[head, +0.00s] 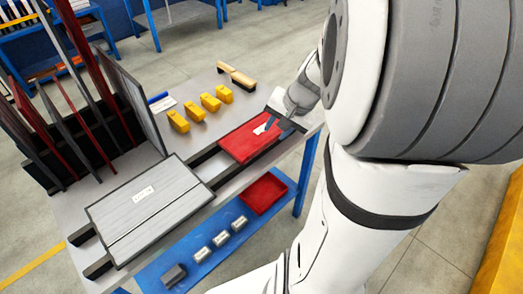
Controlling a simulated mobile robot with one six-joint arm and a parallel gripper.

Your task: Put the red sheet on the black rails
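A red sheet (240,144) with a white label lies flat at the right end of the black rails (204,156). A grey panel (140,210) with a white label lies over their left part. A short gap shows between the grey panel and the red sheet. My gripper (272,128) is at the right part of the red sheet, its dark fingers low by the label. I cannot tell whether the fingers touch or grip the sheet; the tips are small and partly hidden. More red sheets (88,60) stand upright in the black rack at the left.
Several yellow blocks (210,102) and a wooden-handled brush (236,76) sit behind the rails. A blue marker (158,97) lies near the rack. In front, a blue surface (172,256) bears a red tray (265,194) and several small metal pieces (220,239).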

